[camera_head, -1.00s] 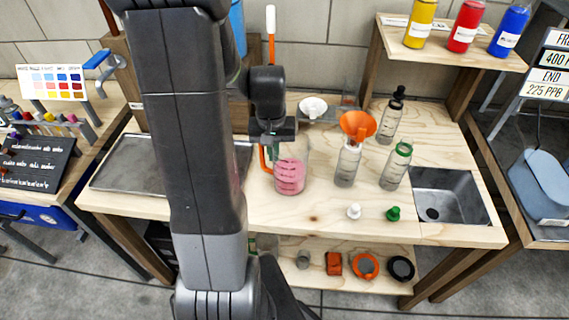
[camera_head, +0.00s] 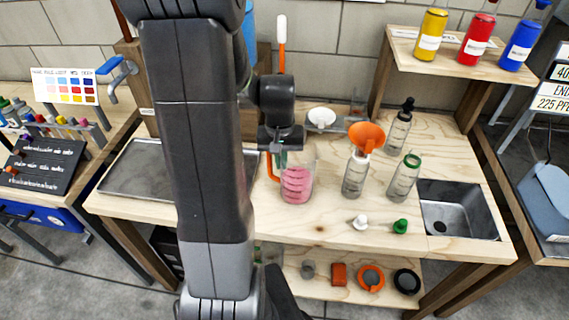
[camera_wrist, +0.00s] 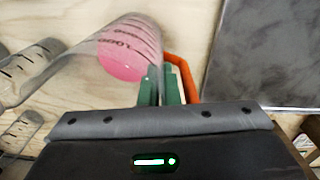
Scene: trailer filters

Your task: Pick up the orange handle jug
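The jug (camera_head: 298,183) is clear, with an orange handle (camera_head: 271,168) on its left side and pink liquid inside. It stands upright on the wooden bench. In the wrist view the jug (camera_wrist: 128,52) is at upper centre, and its orange handle (camera_wrist: 186,76) curves to the right of my fingers. My gripper (camera_head: 281,157) points down at the handle side of the jug. Its two green fingers (camera_wrist: 160,84) are close together, between the jug body and the outer part of the handle. A narrow gap shows between them; whether they pinch anything is unclear.
A bottle with an orange funnel (camera_head: 367,137) and a green-necked bottle (camera_head: 404,178) stand right of the jug. A dropper bottle (camera_head: 399,128) is behind, and a white bowl (camera_head: 321,118) is behind the jug. A metal tray (camera_head: 140,170) lies left, a sink (camera_head: 458,210) right.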

